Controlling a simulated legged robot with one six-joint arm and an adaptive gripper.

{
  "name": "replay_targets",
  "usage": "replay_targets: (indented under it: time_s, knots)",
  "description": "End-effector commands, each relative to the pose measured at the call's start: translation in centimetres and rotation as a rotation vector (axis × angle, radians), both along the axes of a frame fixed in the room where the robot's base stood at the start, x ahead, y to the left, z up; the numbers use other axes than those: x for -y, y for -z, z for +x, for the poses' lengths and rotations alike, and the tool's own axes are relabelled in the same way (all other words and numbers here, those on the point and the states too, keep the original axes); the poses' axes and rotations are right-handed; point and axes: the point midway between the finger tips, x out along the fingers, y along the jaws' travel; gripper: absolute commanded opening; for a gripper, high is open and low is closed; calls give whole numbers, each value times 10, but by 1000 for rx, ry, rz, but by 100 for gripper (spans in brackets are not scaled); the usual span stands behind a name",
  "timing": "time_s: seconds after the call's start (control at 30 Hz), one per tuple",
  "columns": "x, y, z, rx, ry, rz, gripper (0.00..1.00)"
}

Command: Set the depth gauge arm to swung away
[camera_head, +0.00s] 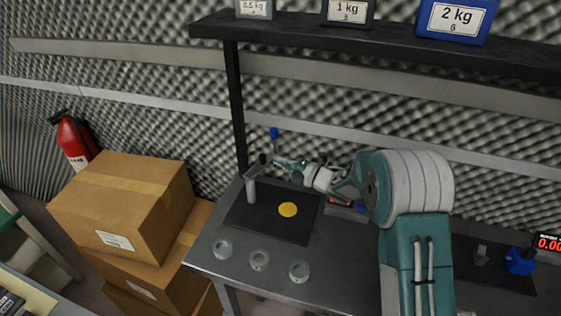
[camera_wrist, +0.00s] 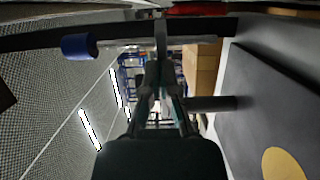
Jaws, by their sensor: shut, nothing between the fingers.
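The depth gauge has a grey post (camera_head: 251,190) at the left of the black mat (camera_head: 262,226). Its arm (camera_head: 261,171) runs from the post top toward the back right. A blue-capped rod (camera_head: 274,134) stands upright near the arm's far end; in the wrist view its blue cap (camera_wrist: 78,46) is at upper left. My gripper (camera_head: 279,163) reaches in from the right, beside the arm and rod. In the wrist view my gripper (camera_wrist: 158,68) is shut and empty, its tips close to the rod. I cannot tell whether they touch.
A yellow disc (camera_head: 287,209) lies on the mat, and several clear round dishes (camera_head: 259,260) stand at the table front. A shelf (camera_head: 300,30) with weights runs above the back. Cardboard boxes (camera_head: 125,200) are stacked at left; a blue device (camera_head: 519,261) is at right.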

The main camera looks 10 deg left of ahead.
Motion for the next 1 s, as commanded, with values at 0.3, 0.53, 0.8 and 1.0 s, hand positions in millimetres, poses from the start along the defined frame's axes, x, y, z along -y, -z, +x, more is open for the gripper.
replay_targets:
  time_s: [0.3, 0.53, 0.8, 1.0]
  knots:
    - [34, -1, -12, 0, 2, 1, 0]
    - [81, 0, -28, 0, 4, 2, 0]
    - [111, 1, -40, -1, 1, 0, 0]
    - [114, 1, -41, -1, 0, 0, 0]
